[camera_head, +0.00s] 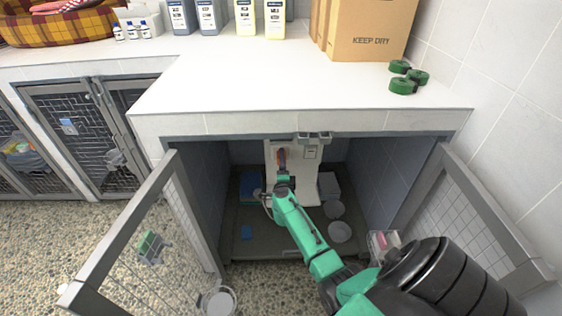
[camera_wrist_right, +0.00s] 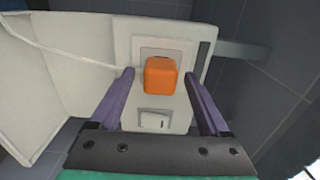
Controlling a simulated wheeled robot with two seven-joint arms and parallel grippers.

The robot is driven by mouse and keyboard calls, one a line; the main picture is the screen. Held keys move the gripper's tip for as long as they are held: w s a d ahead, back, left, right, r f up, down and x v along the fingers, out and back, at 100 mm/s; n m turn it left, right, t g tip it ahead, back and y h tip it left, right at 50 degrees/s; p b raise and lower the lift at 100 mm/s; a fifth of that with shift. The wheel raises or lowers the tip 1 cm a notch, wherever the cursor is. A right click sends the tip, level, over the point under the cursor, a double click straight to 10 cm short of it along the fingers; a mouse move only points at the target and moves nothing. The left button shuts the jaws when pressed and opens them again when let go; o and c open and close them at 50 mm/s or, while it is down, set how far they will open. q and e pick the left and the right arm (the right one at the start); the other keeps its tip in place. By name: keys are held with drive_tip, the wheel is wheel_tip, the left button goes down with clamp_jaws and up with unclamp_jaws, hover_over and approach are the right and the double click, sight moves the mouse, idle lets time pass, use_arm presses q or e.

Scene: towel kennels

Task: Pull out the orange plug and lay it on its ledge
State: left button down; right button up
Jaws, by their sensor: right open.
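The orange plug (camera_wrist_right: 161,76) sits in a socket on a pale panel (camera_wrist_right: 118,35) in the right wrist view. My right gripper (camera_wrist_right: 162,88) is open, with one purple finger on each side of the plug and a gap on both sides. The arm reaches into the kennel under the counter in the head view, where the gripper (camera_head: 282,172) is small. A white switch (camera_wrist_right: 154,119) is below the plug. I cannot tell which surface is the ledge. My left gripper is not in view.
The kennel's two mesh doors (camera_head: 143,240) stand open. Its side walls (camera_head: 198,185) leave limited room. Inside are a blue folded item (camera_head: 250,186) and bowls (camera_head: 340,232). The counter (camera_head: 250,75) above holds bottles, a cardboard box (camera_head: 368,30) and green rolls (camera_head: 404,85).

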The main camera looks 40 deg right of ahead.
drive_tip(key=shift+w+d, duration=0.45)
drive_tip(key=shift+w, duration=0.1)
idle(0.9)
clamp_jaws()
drive_tip(key=shift+s+a+p, duration=0.15)
drive_tip(key=shift+p, duration=0.15)
drive_tip(key=shift+p+v, duration=1.3)
drive_tip(key=shift+v, duration=1.5)
